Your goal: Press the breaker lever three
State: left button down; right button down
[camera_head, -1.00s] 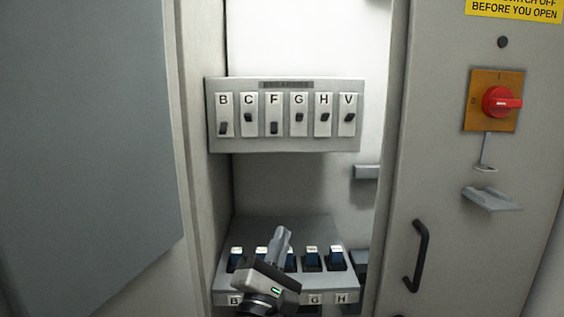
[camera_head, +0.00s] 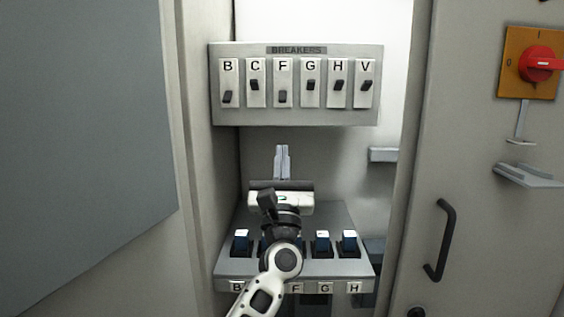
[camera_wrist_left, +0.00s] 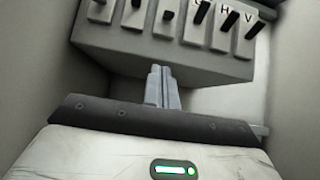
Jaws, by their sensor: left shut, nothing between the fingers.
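The breaker panel (camera_head: 295,119) has a row of levers marked B, C, F, G, H and V, and also shows at the top of the left wrist view (camera_wrist_left: 130,42). The third lever, F (camera_head: 282,97), sits low in its slot, as does lever B (camera_head: 227,97). Levers C (camera_head: 254,85), G (camera_head: 310,85), H (camera_head: 338,85) and V (camera_head: 366,85) sit higher. My left gripper (camera_head: 282,149) is shut and empty, pointing up just below the panel, roughly under F. Its fingertips (camera_wrist_left: 160,70) appear apart from the levers.
A lower sloped box (camera_head: 340,268) carries several blue switches, partly hidden by my left arm. The cabinet door (camera_head: 80,130) stands at left. At right are a red rotary switch (camera_head: 540,64), a small ledge (camera_head: 528,174) and a black handle (camera_head: 444,240).

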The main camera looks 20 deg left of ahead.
aim_at(283, 97)
pick_arm(q)
jog(key=x, duration=0.6)
jog(key=shift+r+p, duration=0.1)
jog(key=shift+p, duration=0.25)
jog(key=r, duration=0.1)
jog(key=s+r+p, duration=0.1)
jog(key=r+p, duration=0.1)
jog(key=shift+s+d, duration=0.25)
jog(key=shift+s, duration=0.1)
jog(key=shift+s+r, duration=0.1)
jog(key=shift+s, duration=0.05)
pick_arm(e)
jog(key=shift+r, duration=0.55)
jog(key=shift+d, duration=0.1)
